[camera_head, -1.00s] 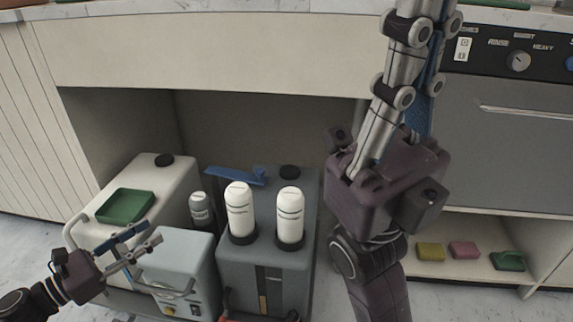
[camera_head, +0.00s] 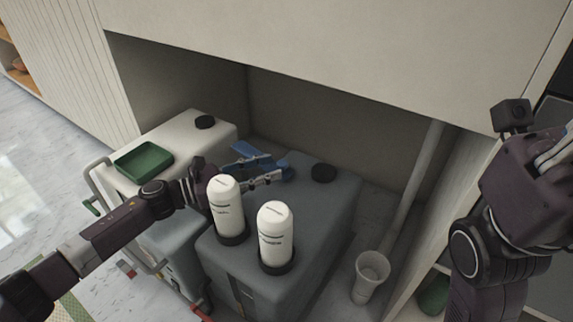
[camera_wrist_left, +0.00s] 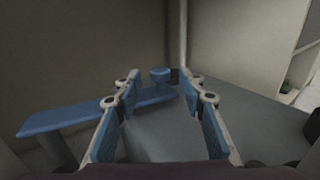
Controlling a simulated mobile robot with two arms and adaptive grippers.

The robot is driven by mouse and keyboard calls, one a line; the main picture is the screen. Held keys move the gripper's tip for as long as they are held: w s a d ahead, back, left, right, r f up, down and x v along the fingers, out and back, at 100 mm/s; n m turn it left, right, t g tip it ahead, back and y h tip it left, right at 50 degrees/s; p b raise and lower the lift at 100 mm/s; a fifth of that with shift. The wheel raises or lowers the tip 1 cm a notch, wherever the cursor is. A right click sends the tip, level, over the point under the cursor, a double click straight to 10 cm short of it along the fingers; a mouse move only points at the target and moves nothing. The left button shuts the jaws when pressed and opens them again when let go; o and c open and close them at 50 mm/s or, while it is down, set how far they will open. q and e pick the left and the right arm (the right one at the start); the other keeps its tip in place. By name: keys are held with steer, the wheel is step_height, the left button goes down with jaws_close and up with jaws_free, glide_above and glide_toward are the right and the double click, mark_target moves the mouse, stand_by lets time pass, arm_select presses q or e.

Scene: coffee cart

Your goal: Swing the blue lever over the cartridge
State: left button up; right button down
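The blue lever (camera_head: 287,173) is on top of the dark grey unit, partly hidden by my left gripper in the head view. In the left wrist view the lever (camera_wrist_left: 75,118) runs from the left toward the middle, and its round knob (camera_wrist_left: 160,75) shows between my fingertips. My left gripper (camera_head: 270,168) is open, its fingers on either side of the knob end; I cannot tell whether they touch it. Two white cartridges (camera_head: 226,205) (camera_head: 275,235) stand upright in dark collars, in front of the gripper. My right gripper (camera_head: 560,155) is cut off at the right edge.
The dark grey unit (camera_head: 325,205) stands under the counter overhang (camera_head: 340,60). A white unit with a green tray (camera_head: 144,161) is on the left. A pale cup-shaped fitting (camera_head: 371,272) and a pipe (camera_head: 415,170) are to the right.

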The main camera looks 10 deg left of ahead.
mark_target(282, 163)
arm_select(q)
steer(key=shift+b+x, duration=0.5)
steer(key=shift+x, duration=1.75)
steer(key=shift+c, duration=0.4)
jaws_close()
